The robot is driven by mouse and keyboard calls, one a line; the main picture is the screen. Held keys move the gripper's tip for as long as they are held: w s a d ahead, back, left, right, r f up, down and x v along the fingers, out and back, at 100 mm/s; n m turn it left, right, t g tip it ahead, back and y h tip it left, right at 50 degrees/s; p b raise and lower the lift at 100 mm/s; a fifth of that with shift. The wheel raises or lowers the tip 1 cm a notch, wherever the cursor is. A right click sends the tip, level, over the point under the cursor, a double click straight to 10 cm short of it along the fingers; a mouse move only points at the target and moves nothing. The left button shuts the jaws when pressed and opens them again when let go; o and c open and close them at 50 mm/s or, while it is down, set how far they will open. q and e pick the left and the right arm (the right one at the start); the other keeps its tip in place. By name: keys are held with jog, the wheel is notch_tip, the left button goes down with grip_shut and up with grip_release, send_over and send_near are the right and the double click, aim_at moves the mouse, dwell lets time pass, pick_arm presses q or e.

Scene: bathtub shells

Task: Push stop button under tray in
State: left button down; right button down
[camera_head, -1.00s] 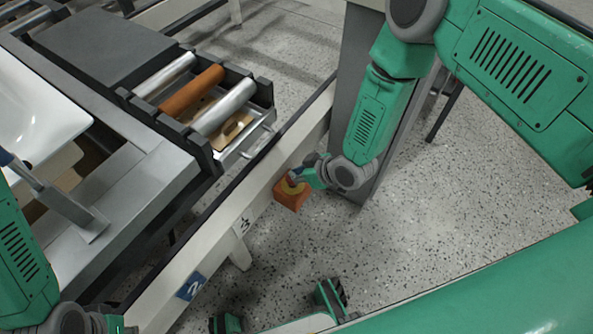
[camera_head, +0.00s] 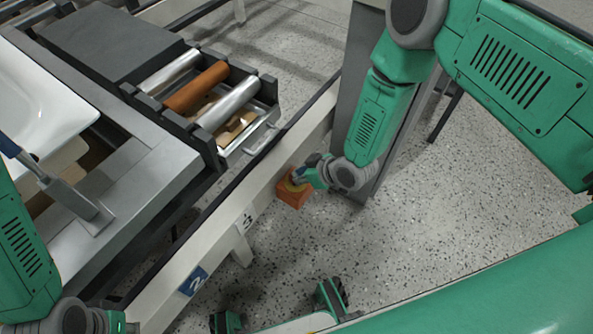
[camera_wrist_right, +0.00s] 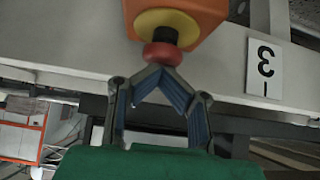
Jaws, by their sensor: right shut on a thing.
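The stop button is a red knob (camera_wrist_right: 162,54) with a yellow ring on an orange box (camera_head: 293,195), fixed to the side of the white beam. In the right wrist view, my right gripper's (camera_wrist_right: 157,70) fingertips come together at the red knob, touching it, shut on it. In the head view, my right gripper (camera_head: 299,177) reaches the box from the upper right and covers part of its face. The metal tray (camera_head: 262,140) with a handle sits under the rollers and holds tan pieces.
Rollers (camera_head: 196,88), a white tub shell (camera_head: 40,110) and a grey post (camera_head: 352,110) stand nearby. Speckled floor (camera_head: 450,200) is open at right.

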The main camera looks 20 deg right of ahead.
jog(key=r+p, duration=0.1)
jog(key=r, duration=0.1)
jog(key=r+p, duration=0.1)
jog(key=r, duration=0.1)
jog(key=shift+s+d+r, duration=0.15)
jog(key=shift+d+r, duration=0.05)
jog(key=shift+r, duration=0.05)
jog(key=p+v, duration=0.3)
jog(key=v, duration=0.5)
jog(key=shift+d+r, duration=0.1)
jog(key=s+d+r+m+g+h+p, duration=0.1)
jog(key=s+d+r+m+g, duration=0.1)
jog(key=s, duration=0.6)
jog(key=s+d+r+m+g+h+p, duration=0.2)
jog(key=s+d, duration=0.2)
jog(key=s, duration=0.4)
jog(key=s+d+r+m+g+h+p, duration=0.2)
jog(key=s+d+r+m, duration=0.1)
jog(key=s, duration=0.5)
jog(key=shift+d, duration=0.4)
